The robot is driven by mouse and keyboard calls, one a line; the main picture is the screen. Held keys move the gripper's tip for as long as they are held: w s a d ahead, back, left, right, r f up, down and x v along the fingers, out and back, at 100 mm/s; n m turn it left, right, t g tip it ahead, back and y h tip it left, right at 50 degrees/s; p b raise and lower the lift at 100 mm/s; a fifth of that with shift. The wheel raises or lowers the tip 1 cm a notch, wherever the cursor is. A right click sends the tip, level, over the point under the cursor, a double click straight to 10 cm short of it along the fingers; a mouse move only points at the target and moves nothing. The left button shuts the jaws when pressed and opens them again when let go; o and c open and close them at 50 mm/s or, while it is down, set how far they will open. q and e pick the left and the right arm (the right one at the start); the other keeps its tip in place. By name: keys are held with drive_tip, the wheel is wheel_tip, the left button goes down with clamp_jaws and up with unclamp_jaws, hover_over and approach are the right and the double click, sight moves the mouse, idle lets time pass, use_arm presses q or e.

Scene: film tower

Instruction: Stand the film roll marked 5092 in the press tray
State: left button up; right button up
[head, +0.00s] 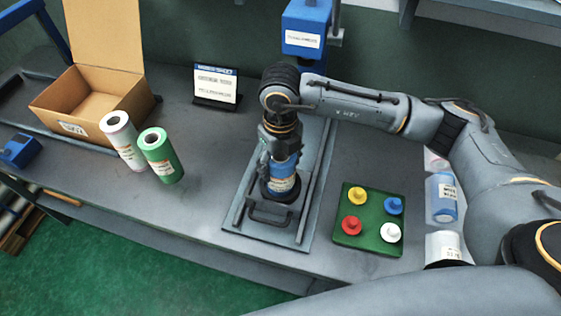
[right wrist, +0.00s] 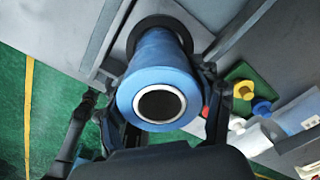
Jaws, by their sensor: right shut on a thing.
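A blue film roll (head: 284,172) stands upright over the dark round seat of the grey press tray (head: 237,218). Its label is too small to read, so I cannot tell whether it says 5092. My right gripper (head: 279,158) comes down from above and is shut on this roll. In the right wrist view, the blue roll (right wrist: 158,62) with its hollow white-rimmed core is between the two fingers of the right gripper (right wrist: 163,100). Its lower end meets the dark round seat; whether it bears fully on it is hard to tell. My left gripper is out of view.
A white roll (head: 122,138) and a green roll (head: 161,156) stand by an open cardboard box (head: 92,98). A sign (head: 216,87) stands behind. A green tray (head: 369,238) with coloured knobs is right of the press tray. More rolls (head: 441,198) stand at right, partly behind my arm.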

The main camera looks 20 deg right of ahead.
drive_tip(key=shift+f, duration=0.3)
drive_tip(key=o, duration=1.6)
drive_tip(key=shift+o, duration=0.2)
wheel_tip(320, 180, up, 12)
